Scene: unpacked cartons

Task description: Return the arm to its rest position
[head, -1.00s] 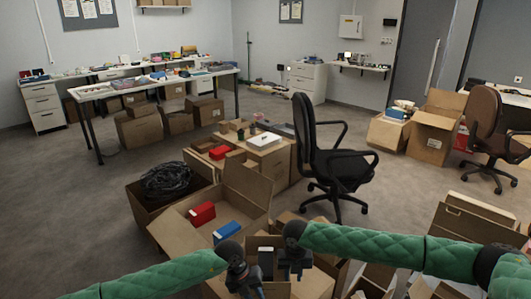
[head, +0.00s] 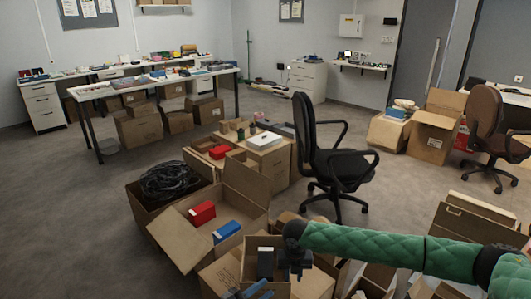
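My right arm, in a green quilted sleeve, reaches in from the right edge. Its dark gripper (head: 297,270) points down over the right side of a small open carton (head: 247,250) at the bottom middle. Its fingers are small and dark, so I cannot tell whether they are open or shut. A black item with a white top (head: 265,262) stands in that carton, just left of the gripper. My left arm and gripper are out of view.
Blue items (head: 252,289) lie at the bottom edge. A black office chair (head: 335,160) stands behind. Open cartons crowd the lower right; floor at left is clear.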

